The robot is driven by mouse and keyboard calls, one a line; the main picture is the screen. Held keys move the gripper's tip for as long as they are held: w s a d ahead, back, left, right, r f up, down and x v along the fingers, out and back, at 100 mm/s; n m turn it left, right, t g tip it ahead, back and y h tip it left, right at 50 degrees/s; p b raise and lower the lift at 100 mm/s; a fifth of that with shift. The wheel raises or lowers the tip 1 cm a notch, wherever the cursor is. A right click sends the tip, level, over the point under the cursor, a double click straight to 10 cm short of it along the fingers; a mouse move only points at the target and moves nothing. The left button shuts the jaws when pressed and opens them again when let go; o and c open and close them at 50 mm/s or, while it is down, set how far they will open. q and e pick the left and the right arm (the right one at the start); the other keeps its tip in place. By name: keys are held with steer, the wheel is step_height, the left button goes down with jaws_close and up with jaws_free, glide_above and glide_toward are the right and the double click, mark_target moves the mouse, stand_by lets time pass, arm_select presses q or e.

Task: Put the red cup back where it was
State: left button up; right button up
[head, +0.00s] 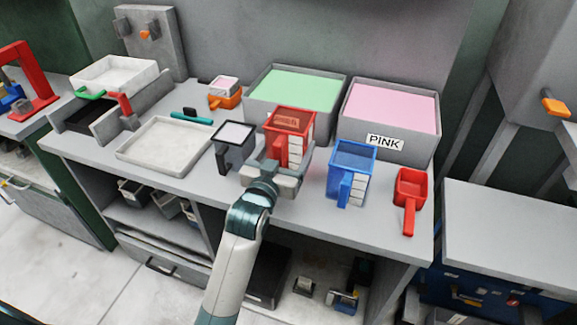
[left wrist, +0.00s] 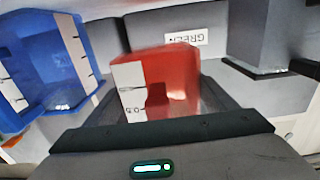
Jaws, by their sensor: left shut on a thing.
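The red cup (head: 290,122), with a white measuring scale on its side, stands upright in my left gripper (head: 278,165), in front of the green bin (head: 254,118). I cannot tell whether its base touches the bench. In the left wrist view the red cup (left wrist: 180,70) sits between the two fingers (left wrist: 160,105), which are shut on it. A blue cup (head: 350,160) is to its right and a dark grey cup (head: 232,156) to its left. The blue cup also shows in the left wrist view (left wrist: 25,65). My right gripper is not in view.
A pink bin (head: 376,142) labelled PINK stands behind the blue cup. A red scoop (head: 410,190) lies at the bench's right end. A shallow white tray (head: 164,143) and an orange holder (head: 226,98) are at left. The bench front (head: 310,215) is clear.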

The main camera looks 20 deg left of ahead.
arm_select(q)
steer(key=shift+f, duration=1.25)
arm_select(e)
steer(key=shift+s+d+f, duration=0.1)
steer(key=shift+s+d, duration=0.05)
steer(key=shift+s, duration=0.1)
arm_select(q)
steer(key=shift+f, duration=0.15)
step_height(320, 180, down, 3)
steer(key=shift+r, duration=0.15)
steer(key=shift+f, duration=0.4)
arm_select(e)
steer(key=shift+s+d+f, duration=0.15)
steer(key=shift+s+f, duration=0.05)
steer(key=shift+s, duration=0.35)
arm_select(q)
steer(key=shift+f, duration=0.1)
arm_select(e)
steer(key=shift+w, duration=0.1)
arm_select(q)
steer(key=o, duration=1.1)
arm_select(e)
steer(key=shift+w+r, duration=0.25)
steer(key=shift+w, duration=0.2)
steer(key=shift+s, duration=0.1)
